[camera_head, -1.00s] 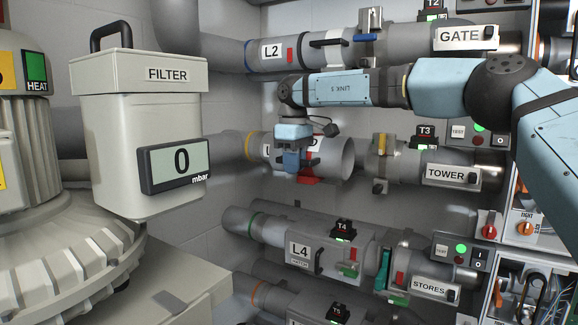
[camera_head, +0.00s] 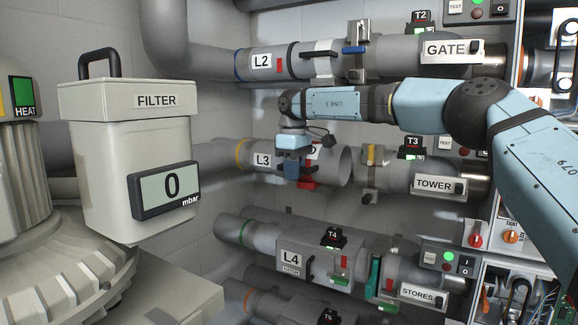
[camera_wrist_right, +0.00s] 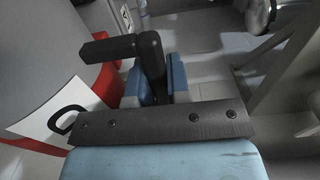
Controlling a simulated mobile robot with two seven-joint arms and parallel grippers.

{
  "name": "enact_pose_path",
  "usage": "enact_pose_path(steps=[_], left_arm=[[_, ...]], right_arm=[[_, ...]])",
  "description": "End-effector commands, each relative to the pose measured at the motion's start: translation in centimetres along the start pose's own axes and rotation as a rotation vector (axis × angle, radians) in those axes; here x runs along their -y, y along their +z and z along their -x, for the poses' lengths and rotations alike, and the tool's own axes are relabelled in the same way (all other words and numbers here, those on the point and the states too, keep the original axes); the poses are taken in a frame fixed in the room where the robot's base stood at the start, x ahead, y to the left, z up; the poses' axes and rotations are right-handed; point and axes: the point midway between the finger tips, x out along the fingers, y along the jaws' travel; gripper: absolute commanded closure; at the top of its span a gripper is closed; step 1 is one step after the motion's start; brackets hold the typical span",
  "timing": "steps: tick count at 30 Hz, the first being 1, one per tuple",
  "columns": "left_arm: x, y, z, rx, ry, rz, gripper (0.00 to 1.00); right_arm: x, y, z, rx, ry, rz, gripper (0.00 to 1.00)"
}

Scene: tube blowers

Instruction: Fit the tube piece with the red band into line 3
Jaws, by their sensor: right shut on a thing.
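The tube piece with the red band (camera_head: 330,164) is a short grey tube in line 3, between the stub labelled L3 (camera_head: 262,160) and the TOWER pipe (camera_head: 400,178). Its right end faces a clamp with a yellow lever (camera_head: 371,155), with a narrow gap in the picture. Whether its left end touches the stub is hidden by my gripper. My right gripper (camera_head: 292,168) comes down from above and is shut on the piece's black handle (camera_wrist_right: 152,60). The red band (camera_wrist_right: 92,90) shows beside the fingers in the right wrist view. My left gripper is out of view.
Line 2 with its GATE pipe (camera_head: 420,55) runs above, close to my right arm. Line 4 (camera_head: 290,262) with the STORES pipe runs below. The filter box (camera_head: 125,120), reading 0 mbar, stands at the left. Switch panels stand at the right.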

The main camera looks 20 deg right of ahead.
Motion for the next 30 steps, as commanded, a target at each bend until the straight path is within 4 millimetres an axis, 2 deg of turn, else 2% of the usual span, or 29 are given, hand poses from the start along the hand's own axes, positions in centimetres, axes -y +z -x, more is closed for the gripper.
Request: enact_pose_path(steps=[1, 17, 30], left_arm=[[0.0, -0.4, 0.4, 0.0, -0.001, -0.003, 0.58], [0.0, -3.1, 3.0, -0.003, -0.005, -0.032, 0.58], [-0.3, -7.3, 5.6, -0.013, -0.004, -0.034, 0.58]], right_arm=[[-0.6, 0.0, 0.4, -0.001, 0.0, -0.003, 1.0], [-5.8, 0.0, 0.5, -0.001, 0.001, -0.001, 1.0], [-9.3, 0.0, 0.5, 0.0, 0.001, -0.001, 1.0]])
